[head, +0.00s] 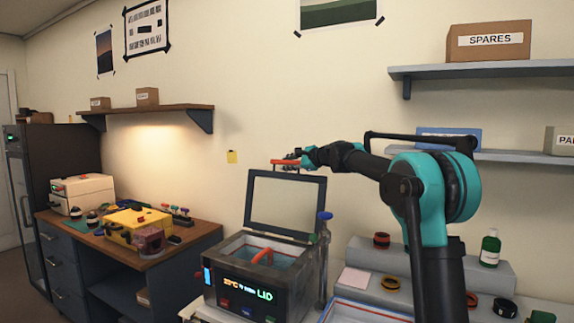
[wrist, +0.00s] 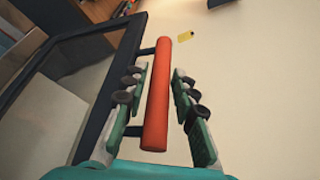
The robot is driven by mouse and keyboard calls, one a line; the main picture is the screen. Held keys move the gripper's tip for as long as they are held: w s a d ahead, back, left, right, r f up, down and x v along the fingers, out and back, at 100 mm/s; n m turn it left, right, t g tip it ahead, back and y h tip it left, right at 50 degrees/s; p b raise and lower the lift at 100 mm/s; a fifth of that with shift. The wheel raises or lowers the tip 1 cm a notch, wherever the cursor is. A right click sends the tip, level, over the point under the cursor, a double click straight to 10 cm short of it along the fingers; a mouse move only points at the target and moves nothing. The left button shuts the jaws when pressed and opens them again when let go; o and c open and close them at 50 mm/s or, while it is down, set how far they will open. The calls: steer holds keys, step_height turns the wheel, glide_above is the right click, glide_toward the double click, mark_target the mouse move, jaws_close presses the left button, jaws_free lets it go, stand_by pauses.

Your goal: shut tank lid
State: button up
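The tank (head: 215,284) stands on a bench with its lid (head: 323,210) raised, a dark frame around a pale pane. Its front display (head: 262,294) shows "LID" in green. The lid's orange-red bar handle (head: 284,162) is at the raised top edge; it fills the middle of the wrist view (wrist: 157,95), on two dark posts from the frame. My gripper (head: 293,163) is at the handle. In the wrist view its fingers (wrist: 158,85) are spread on either side of the bar, with a visible gap on the right and a narrower one on the left.
An orange-red curved item (head: 262,256) shows in the tank opening. A blue-topped post (head: 324,217) stands at the tank's right. A grey stepped stand (head: 440,268) with small rings and a green bottle (head: 490,248) lies further right. The wall is behind the lid.

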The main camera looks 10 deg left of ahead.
steer(key=shift+w+a, duration=0.15)
steer(key=shift+a, duration=0.05)
jaws_close()
stand_by(0.4)
